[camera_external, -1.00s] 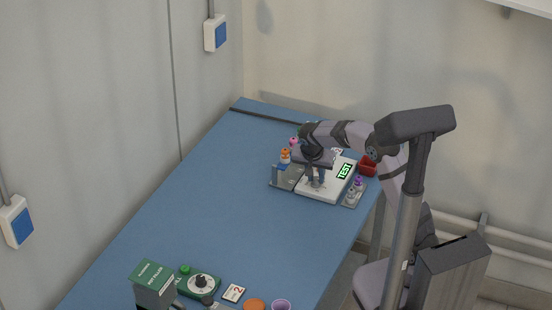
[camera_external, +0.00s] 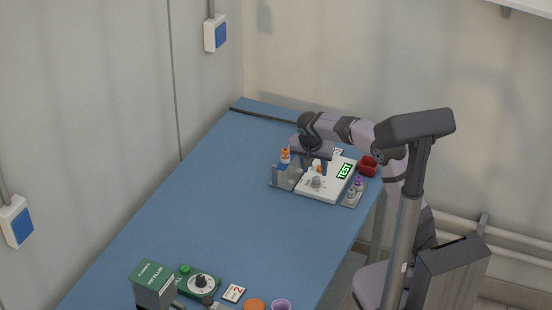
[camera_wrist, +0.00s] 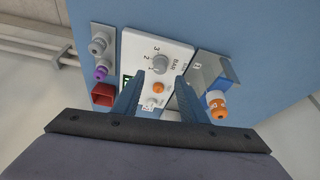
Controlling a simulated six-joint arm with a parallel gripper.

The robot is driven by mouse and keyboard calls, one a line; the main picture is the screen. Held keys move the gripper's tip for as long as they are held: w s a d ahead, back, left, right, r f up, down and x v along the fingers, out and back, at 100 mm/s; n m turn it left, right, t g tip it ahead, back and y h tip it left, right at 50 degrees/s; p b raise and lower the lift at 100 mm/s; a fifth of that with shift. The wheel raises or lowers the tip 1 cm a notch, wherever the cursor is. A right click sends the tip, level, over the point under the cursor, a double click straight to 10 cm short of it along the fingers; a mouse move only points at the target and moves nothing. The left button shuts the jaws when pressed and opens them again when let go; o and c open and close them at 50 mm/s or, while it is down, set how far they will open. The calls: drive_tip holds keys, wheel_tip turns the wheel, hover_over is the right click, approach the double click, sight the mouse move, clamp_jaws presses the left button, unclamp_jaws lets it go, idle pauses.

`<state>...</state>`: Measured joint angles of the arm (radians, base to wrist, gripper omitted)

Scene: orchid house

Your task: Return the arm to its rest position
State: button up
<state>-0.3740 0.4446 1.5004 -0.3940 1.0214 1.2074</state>
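My gripper (camera_external: 324,163) hangs over the far part of a white panel at the back of the blue table. In the wrist view my gripper (camera_wrist: 158,84) shows two blue fingers spread apart, with nothing held between them. The white panel (camera_wrist: 178,48) carries a grey knob (camera_wrist: 160,59) with printed numbers, an orange button (camera_wrist: 159,91) and a lit green TEST display (camera_external: 345,171). The orange button lies between the fingers in that picture; the fingers appear above the panel. The arm is bent and reaches out over the table.
An orange-capped vial (camera_wrist: 217,106) stands in a metal holder beside the panel. Grey and purple-capped vials (camera_wrist: 102,73) and a red bin (camera_wrist: 103,95) are on its other side. A green box (camera_external: 153,283) and a dial unit stand at the table's near end. The table's middle is clear.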

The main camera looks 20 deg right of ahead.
drive_tip(key=shift+v, duration=0.85)
drive_tip(key=s+d+n+g+y+p, duration=0.1)
drive_tip(key=s+d+n+p, duration=0.1)
drive_tip(key=s, duration=0.7)
drive_tip(key=s+d+f+n+g+p, duration=0.1)
drive_tip(key=s+d+n+p, duration=0.2)
drive_tip(key=s, duration=0.6)
drive_tip(key=s+d+f+n+g+y+p, duration=0.1)
drive_tip(key=s+d+p, duration=0.3)
drive_tip(key=s, duration=0.5)
drive_tip(key=shift+s+d+f+n+g+y, duration=0.2)
drive_tip(key=shift+d+n+g+y, duration=0.1)
drive_tip(key=shift+d+n, duration=0.65)
